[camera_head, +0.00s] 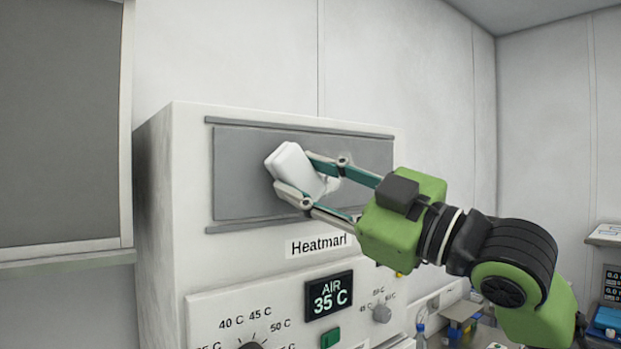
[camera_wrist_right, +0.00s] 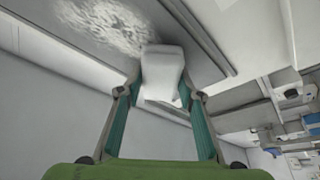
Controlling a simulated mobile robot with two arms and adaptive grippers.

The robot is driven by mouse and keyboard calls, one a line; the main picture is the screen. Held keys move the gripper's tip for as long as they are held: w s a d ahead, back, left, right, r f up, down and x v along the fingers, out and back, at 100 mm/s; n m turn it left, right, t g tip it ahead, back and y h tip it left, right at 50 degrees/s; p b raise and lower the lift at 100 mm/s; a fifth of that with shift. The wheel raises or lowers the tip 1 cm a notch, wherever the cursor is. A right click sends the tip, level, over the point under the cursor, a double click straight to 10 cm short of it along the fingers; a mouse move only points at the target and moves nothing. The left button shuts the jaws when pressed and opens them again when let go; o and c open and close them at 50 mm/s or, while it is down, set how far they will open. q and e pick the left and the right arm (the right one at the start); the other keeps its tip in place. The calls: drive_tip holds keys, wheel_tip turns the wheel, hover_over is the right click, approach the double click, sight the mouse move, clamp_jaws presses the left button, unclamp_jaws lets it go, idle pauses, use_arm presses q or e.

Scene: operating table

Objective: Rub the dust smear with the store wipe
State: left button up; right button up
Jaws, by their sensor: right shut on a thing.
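The store wipe is a white, rounded block (camera_head: 290,165), held tilted between the fingertips of my right gripper (camera_head: 308,180). The gripper is shut on it, in front of the grey panel (camera_head: 240,160) of the white cabinet. In the right wrist view the wipe (camera_wrist_right: 162,68) stands out beyond the fingertips (camera_wrist_right: 160,94). The dust smear (camera_wrist_right: 98,22) is a pale, mottled patch on the grey panel, just up and left of the wipe there. In the head view the gripper and wipe hide most of that area. I cannot tell whether the wipe touches the panel. My left gripper is not in view.
The cabinet's control face below has a dial, a lit display (camera_head: 329,294) reading "AIR 35 C", a green button (camera_head: 330,337) and a small knob (camera_head: 382,313). Rails edge the grey panel above and below. A dark wall panel (camera_head: 60,120) stands at left. Shelved items show at lower right.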

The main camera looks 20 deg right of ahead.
drive_tip(key=shift+w+a, duration=0.15)
drive_tip(key=shift+w, duration=0.35)
